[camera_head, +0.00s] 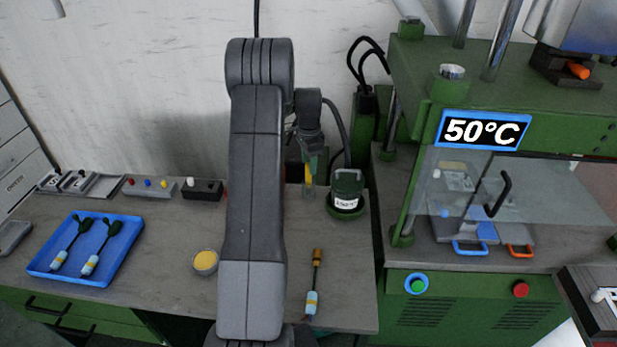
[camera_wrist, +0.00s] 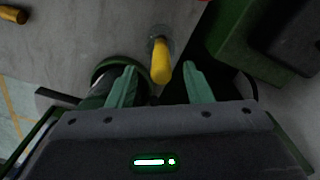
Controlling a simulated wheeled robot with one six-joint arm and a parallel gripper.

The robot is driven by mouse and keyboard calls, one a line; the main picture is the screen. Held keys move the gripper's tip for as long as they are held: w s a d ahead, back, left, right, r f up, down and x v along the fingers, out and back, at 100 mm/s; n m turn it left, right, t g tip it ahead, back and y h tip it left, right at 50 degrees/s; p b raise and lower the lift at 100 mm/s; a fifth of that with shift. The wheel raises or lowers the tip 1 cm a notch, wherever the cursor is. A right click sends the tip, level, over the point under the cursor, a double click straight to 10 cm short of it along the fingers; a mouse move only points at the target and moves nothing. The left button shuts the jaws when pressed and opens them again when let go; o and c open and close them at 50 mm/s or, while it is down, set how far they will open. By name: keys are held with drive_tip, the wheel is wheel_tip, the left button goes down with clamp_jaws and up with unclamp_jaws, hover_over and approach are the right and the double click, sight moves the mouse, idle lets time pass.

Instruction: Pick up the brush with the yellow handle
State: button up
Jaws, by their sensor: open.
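The brush with the yellow handle (camera_wrist: 161,66) points up toward the wrist camera, its lower end in a greyish, see-through round holder. In the head view the yellow handle (camera_head: 307,174) shows just below my gripper, partly hidden by it. My gripper (camera_wrist: 160,76) is open, with one green finger on each side of the handle in the picture. The brush's bristles cannot be made out.
A green pot (camera_head: 347,188) with a white label stands close right of the brush. A brown-tipped tool (camera_head: 313,290) lies in front on the bench. A blue tray (camera_head: 75,262) with two tools and a yellow round pot (camera_head: 205,261) are left. A green press (camera_head: 420,200) stands right.

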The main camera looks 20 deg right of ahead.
drive_tip(key=shift+f+p, duration=0.5)
drive_tip(key=shift+f, duration=1.5)
clamp_jaws()
drive_tip(key=shift+w+r, duration=0.1)
wheel_tip(320, 180, up, 10)
drive_tip(key=shift+f+b, duration=0.1)
drive_tip(key=shift+b, duration=1.1)
